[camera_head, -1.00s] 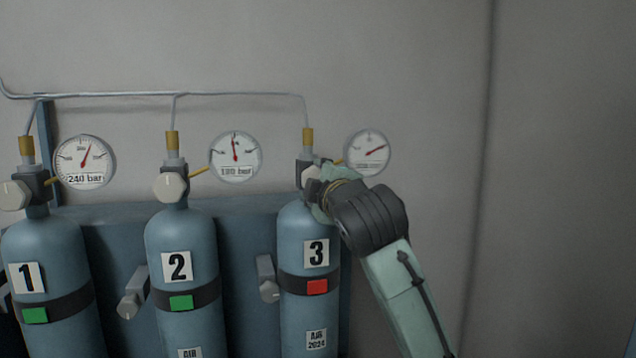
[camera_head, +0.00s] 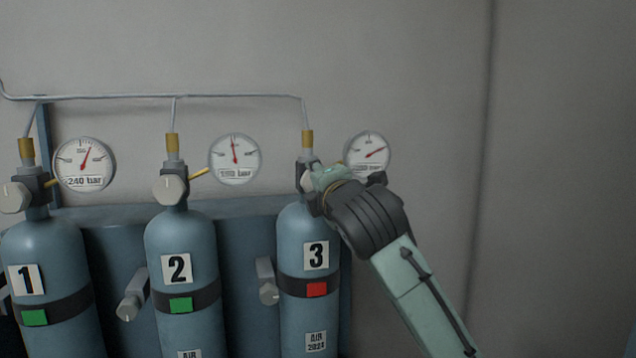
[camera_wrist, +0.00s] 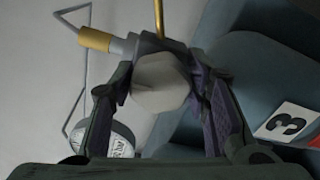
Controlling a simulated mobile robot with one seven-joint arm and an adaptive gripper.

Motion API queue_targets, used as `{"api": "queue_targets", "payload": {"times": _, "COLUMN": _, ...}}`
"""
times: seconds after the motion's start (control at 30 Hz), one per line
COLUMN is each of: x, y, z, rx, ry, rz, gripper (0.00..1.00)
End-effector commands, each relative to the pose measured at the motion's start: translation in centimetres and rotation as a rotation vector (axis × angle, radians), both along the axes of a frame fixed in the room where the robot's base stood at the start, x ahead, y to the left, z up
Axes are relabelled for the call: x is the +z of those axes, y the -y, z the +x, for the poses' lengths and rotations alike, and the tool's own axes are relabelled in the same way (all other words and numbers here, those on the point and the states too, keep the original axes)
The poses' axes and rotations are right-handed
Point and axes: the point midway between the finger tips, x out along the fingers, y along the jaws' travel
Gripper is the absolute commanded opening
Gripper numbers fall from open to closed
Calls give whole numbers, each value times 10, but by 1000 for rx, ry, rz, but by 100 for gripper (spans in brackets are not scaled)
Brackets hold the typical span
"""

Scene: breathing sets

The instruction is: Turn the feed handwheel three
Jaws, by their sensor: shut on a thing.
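Cylinder three (camera_head: 306,240) is the rightmost blue cylinder, with a black "3" label and a red tag on its band. Its light grey faceted handwheel (camera_wrist: 162,82) sits between my fingers in the wrist view. In the head view my gripper (camera_head: 314,184) is at the valve of cylinder three and hides part of it. My gripper is shut on the handwheel, one finger on each side. The gauge of cylinder three (camera_head: 369,150) has its red needle pointing to the upper right; its lower part is partly covered by my gripper.
Cylinder one (camera_head: 42,260) and cylinder two (camera_head: 180,250) stand to the left with green tags, handwheels and gauges. Grey knobs (camera_head: 268,290) stick out between the cylinders. A thin pipe (camera_head: 230,95) runs above the valves. The wall at the right is bare.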

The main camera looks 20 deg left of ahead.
Motion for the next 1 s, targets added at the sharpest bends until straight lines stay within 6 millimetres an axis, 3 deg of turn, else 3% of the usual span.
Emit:
{"api": "queue_targets", "payload": {"times": 0.37, "x": -1, "y": -1, "z": 0, "rx": 1, "ry": 1, "rz": -6, "gripper": 15}}
{"api": "queue_targets", "payload": {"times": 0.4, "x": -1, "y": -1, "z": -1, "rx": 1, "ry": 1, "rz": -6, "gripper": 45}}
{"api": "queue_targets", "payload": {"times": 0.67, "x": 0, "y": 0, "z": 0, "rx": 1, "ry": 1, "rz": -4, "gripper": 63}}
{"api": "queue_targets", "payload": {"times": 1.0, "x": 2, "y": 0, "z": 0, "rx": 0, "ry": 2, "rz": -3, "gripper": 64}}
